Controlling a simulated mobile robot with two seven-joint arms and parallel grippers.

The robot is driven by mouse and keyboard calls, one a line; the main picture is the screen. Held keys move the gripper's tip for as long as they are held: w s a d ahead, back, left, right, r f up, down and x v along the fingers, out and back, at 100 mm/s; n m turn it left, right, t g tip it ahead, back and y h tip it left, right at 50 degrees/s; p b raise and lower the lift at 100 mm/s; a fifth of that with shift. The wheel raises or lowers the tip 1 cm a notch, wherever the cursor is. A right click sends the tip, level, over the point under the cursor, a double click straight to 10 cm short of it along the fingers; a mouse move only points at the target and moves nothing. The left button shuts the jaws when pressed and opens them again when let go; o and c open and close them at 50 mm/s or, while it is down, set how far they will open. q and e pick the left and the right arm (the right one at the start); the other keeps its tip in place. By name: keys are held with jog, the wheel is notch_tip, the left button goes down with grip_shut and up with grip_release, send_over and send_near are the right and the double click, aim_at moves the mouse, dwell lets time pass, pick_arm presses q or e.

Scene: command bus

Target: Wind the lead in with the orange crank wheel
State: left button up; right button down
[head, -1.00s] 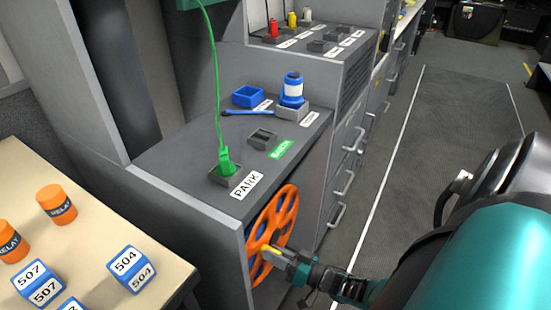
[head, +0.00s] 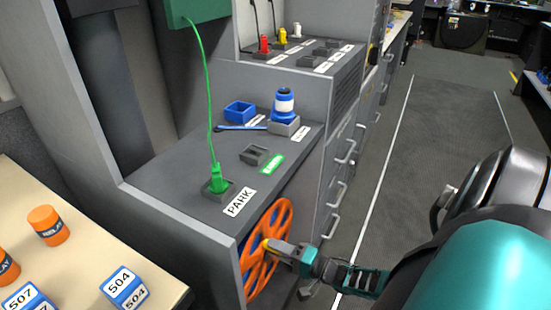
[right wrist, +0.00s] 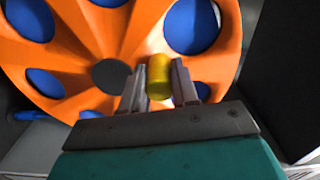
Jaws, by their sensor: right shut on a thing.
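The orange crank wheel (head: 275,236) is mounted on the side of the grey cabinet, and it fills much of the right wrist view (right wrist: 90,50). My right gripper (head: 270,246) is shut on the wheel's yellow knob (right wrist: 158,76), with one finger on each side of it. The green lead (head: 207,100) hangs from a green box (head: 195,22) at the top. Its green plug (head: 217,181) stands in the socket beside the PARK label (head: 239,202). Blue shows through the wheel's holes in the right wrist view. My left gripper is not in view.
On the cabinet top are an empty dark socket (head: 255,155) by a green label, a blue open box (head: 239,112) and a blue-and-white bottle (head: 284,105). A cream table (head: 80,265) with orange relay jars and blue numbered blocks stands at left. The floor at right is open.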

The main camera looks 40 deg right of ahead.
jog(key=shift+d+m, duration=0.5)
jog(key=shift+m, duration=0.3)
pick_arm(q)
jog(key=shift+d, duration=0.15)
pick_arm(e)
jog(key=shift+w+d+r+m, duration=0.1)
jog(key=shift+m, duration=0.2)
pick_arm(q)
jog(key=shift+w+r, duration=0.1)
pick_arm(e)
jog(key=shift+d, duration=0.1)
jog(key=c, duration=0.8)
grip_release()
jog(key=shift+c, duration=0.2)
